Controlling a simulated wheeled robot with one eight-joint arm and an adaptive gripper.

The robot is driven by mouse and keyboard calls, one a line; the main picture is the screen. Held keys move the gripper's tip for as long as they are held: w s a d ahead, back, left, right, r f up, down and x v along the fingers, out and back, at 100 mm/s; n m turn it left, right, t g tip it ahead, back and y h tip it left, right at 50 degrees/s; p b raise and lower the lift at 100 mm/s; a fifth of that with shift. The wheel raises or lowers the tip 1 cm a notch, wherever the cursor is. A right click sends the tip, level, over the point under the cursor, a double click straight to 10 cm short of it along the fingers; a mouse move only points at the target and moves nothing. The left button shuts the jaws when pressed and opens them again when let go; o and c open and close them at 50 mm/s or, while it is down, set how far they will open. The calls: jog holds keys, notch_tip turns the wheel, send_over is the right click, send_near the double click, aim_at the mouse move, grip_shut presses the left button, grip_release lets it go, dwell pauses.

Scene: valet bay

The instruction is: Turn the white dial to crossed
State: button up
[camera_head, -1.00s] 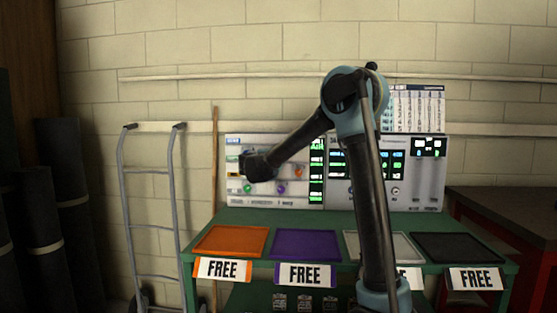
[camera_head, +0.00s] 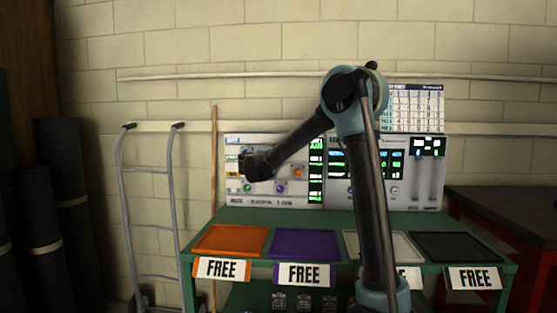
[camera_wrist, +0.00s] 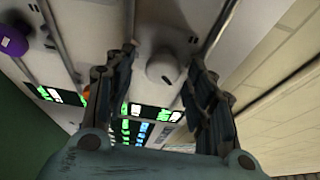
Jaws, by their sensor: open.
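The white dial (camera_wrist: 163,68) is a round pale knob on the panel, and it shows in the wrist view between the two fingers of my gripper (camera_wrist: 160,62). The fingers are open, one on each side of the dial, with gaps visible. I cannot tell how far they reach past its face. In the head view my gripper (camera_head: 257,166) is at the left part of the control panel (camera_head: 300,203) and seems to hide the dial.
A purple knob (camera_wrist: 12,40) and an orange knob (camera_wrist: 86,92) are near the dial, and a green knob (camera_head: 247,187) is below my gripper. Orange (camera_head: 230,240) and purple (camera_head: 303,244) trays lie on the green bench in front. A hand truck (camera_head: 150,200) stands at left.

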jog(key=v, duration=1.2)
